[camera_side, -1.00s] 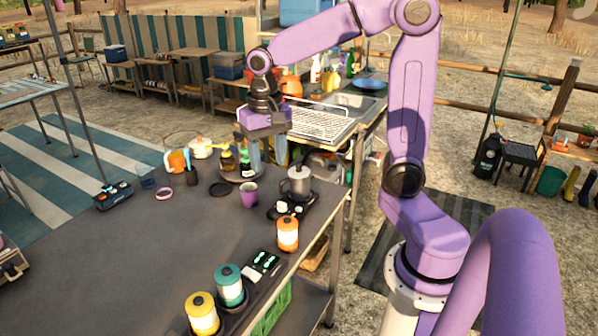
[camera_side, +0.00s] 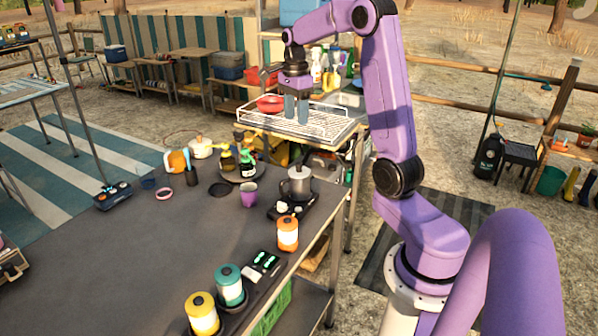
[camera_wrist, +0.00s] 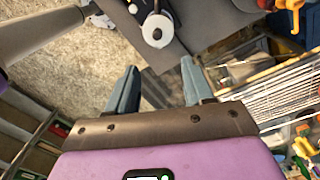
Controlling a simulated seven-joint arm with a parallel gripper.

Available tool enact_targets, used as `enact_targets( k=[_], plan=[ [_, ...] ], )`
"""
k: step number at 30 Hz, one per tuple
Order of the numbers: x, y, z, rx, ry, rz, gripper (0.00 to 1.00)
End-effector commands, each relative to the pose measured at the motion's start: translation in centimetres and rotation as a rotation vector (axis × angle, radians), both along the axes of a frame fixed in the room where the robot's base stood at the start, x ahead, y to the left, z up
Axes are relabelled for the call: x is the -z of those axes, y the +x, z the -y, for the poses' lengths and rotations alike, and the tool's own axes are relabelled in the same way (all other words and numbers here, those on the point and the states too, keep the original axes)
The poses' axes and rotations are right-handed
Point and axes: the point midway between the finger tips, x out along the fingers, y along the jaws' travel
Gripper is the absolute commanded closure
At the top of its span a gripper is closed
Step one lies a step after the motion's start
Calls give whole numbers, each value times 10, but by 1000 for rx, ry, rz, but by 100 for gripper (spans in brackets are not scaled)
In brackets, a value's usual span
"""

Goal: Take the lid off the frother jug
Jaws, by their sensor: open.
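The frother jug (camera_side: 300,188) is a grey metal jug standing upright near the table's right edge. Its lid (camera_side: 299,172) is on top, with a dark upright knob. In the wrist view the jug, seen from above, shows as a pale round lid (camera_wrist: 157,30) at the top, beyond the fingertips. My gripper (camera_side: 296,120) is open and empty, pointing down, above and behind the jug in the side view, in front of the wire rack. Both blue-grey fingers of my gripper (camera_wrist: 160,66) show apart in the wrist view. Nothing touches the lid.
A purple cup (camera_side: 249,193) stands just left of the jug. A round tray with bottles (camera_side: 240,168) is behind it. A wire rack (camera_side: 325,122) and red bowl (camera_side: 270,104) are behind. The table's middle (camera_side: 130,250) is clear.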

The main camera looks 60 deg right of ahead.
Motion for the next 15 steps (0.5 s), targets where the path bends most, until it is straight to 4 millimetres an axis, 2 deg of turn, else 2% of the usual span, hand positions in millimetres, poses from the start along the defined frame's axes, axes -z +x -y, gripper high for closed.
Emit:
enact_targets(
  k=[9,15],
  plan=[
    [61,-3,-2,-3,3,-6,48],
    [92,-3,-2,-4,1,-3,48]
  ],
)
